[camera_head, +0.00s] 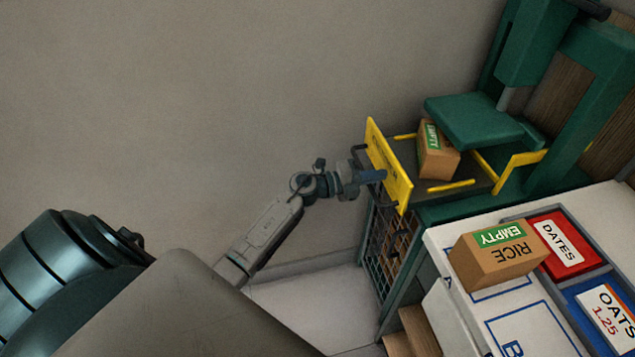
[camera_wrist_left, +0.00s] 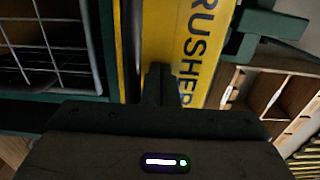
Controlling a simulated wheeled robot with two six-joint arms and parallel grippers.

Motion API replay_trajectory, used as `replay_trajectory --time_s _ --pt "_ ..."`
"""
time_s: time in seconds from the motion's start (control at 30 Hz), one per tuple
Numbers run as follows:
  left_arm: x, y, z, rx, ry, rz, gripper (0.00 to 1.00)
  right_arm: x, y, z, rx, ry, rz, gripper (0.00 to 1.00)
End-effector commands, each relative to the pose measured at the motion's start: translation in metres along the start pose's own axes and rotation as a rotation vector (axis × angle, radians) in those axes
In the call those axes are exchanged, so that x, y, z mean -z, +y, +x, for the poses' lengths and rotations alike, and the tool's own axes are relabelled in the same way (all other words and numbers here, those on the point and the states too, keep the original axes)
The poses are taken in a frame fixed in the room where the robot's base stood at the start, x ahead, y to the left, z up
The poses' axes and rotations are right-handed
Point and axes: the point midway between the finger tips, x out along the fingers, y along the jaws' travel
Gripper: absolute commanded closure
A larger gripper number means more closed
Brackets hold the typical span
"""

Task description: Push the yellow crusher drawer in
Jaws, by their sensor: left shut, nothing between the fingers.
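The yellow crusher drawer front (camera_head: 388,165) stands upright at the left side of the green crusher (camera_head: 470,122). Behind it, a brown box with a green EMPTY label (camera_head: 437,152) sits in the drawer, partly under the green press plate. My left gripper (camera_head: 376,175) is shut and empty, with its tip at the outer face of the drawer front. In the left wrist view, the yellow panel with the letters "RUSHER" (camera_wrist_left: 205,40) lies right ahead of the shut fingers (camera_wrist_left: 158,85). I cannot tell for certain whether they touch it. My right gripper is not in view.
A wire cage (camera_head: 388,245) is below the drawer. A white counter (camera_head: 450,240) in front holds a brown RICE box (camera_head: 500,255), a red DATES bin (camera_head: 558,243) and a blue OATS bin (camera_head: 605,308). The floor left of the crusher is clear.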

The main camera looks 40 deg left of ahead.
Motion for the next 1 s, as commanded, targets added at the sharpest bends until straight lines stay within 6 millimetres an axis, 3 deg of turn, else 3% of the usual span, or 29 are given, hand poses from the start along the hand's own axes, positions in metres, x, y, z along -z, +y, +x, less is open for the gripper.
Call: replay_trajectory --time_s 0.03,0.2,0.4,0.6,1.0 --pt "0.0 -0.004 0.014 0.006 0.001 -0.002 1.0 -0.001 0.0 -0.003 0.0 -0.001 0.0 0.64" --pt "0.0 -0.002 0.049 0.004 0.001 0.0 1.0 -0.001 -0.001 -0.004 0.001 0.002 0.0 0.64" --pt "0.0 -0.001 0.074 0.002 0.0 0.0 1.0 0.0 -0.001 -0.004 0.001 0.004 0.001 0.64" --pt "0.0 0.0 0.085 0.001 0.0 0.001 1.0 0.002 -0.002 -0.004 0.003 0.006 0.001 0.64" --pt "0.0 -0.002 0.088 0.005 -0.001 0.002 1.0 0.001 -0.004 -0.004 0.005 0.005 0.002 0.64"
